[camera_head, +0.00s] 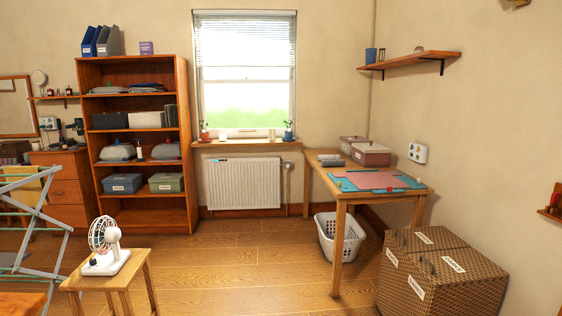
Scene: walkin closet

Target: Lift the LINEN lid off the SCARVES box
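Several lidded, labelled boxes are in view, but the labels are too small to read, so I cannot tell which is the SCARVES box or which lid is the LINEN one. A blue-grey box (122,184) and a green box (166,183) stand side by side on a low shelf of the bookcase, each with a white front label. Two dusty-pink lidded boxes, a nearer one (371,155) and a farther one (353,142), stand at the back of the work table. My gripper is not in view.
The wooden bookcase (134,70) stands left of the window. A stool (143,268) with a fan (106,246) and a drying rack (38,220) are at left. The middle floor is clear.

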